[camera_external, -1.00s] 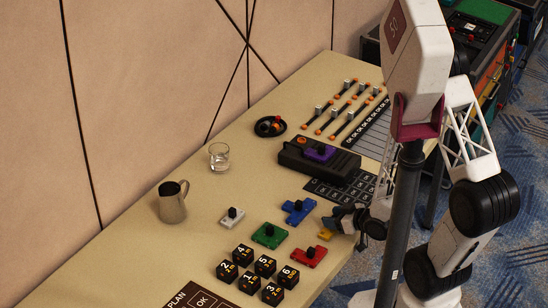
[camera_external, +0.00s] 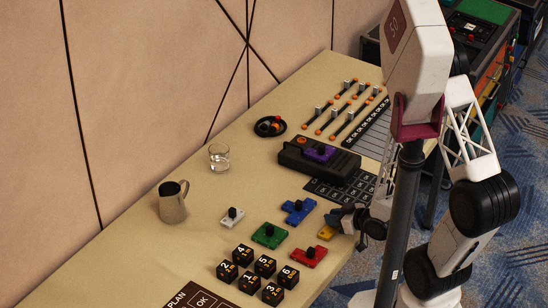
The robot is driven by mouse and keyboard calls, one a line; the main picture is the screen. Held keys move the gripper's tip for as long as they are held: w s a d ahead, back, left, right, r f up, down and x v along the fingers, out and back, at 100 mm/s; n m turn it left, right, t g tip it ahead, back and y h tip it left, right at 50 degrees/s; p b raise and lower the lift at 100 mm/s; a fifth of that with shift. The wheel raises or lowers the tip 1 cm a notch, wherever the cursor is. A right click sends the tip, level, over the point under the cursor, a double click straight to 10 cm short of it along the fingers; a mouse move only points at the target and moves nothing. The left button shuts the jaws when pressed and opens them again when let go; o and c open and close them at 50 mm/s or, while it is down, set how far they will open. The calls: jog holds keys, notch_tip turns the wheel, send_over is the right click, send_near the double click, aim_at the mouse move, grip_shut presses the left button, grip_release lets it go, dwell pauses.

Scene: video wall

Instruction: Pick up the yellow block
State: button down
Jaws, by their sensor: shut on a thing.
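The yellow block (camera_external: 326,232) is small and sits near the table's front edge, just above the red block in the picture. My gripper (camera_external: 333,222) is low over the table at the yellow block, reaching in from the right, and is shut on it. The fingers partly hide the block. I cannot tell whether it is clear of the tabletop.
A red block (camera_external: 309,257), a green block (camera_external: 269,235), a blue block (camera_external: 298,210) and a white block (camera_external: 232,216) lie close by. Several black numbered cubes (camera_external: 264,267) stand in front. A metal jug (camera_external: 172,202) and a glass (camera_external: 219,157) stand farther left.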

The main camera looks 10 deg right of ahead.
jog(key=shift+r, duration=0.15)
notch_tip(320, 180, up, 10)
jog(key=shift+f, duration=0.15)
dwell(0.6)
jog(key=shift+w, duration=0.1)
dwell(0.5)
